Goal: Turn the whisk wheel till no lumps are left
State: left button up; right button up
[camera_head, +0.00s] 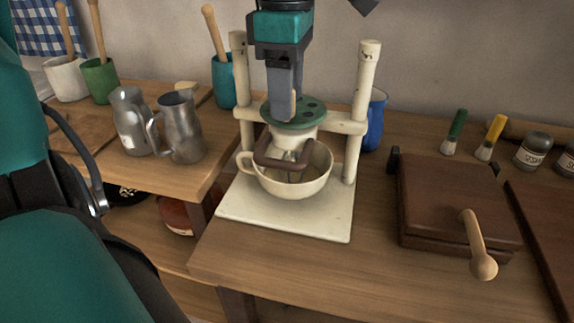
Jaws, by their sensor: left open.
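The green whisk wheel (313,117), a flat disc with dark holes, sits level on a cream stand (362,110) with two posts and a crossbar. My left gripper (286,108) points down right over the wheel, its jaws open around or beside a small pale upright peg; I cannot tell whether they touch it. Below the wheel, whisk wires reach into a cream cup (305,187) on the stand's white base (285,220). A brown bracket (288,158) crosses in front of the cup's mouth. The cup's contents are mostly hidden, so lumps cannot be made out. My right gripper is not seen.
Two metal jugs (180,128) stand left of the stand, with a teal utensil pot (223,82) behind. A blue mug (376,122) is behind the right post. A brown box (450,200) with a wooden handle lies at right. Bare counter shows in front.

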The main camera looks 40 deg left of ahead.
pick_arm(q)
notch_tip(320, 180, up, 6)
jog(key=p, duration=0.4)
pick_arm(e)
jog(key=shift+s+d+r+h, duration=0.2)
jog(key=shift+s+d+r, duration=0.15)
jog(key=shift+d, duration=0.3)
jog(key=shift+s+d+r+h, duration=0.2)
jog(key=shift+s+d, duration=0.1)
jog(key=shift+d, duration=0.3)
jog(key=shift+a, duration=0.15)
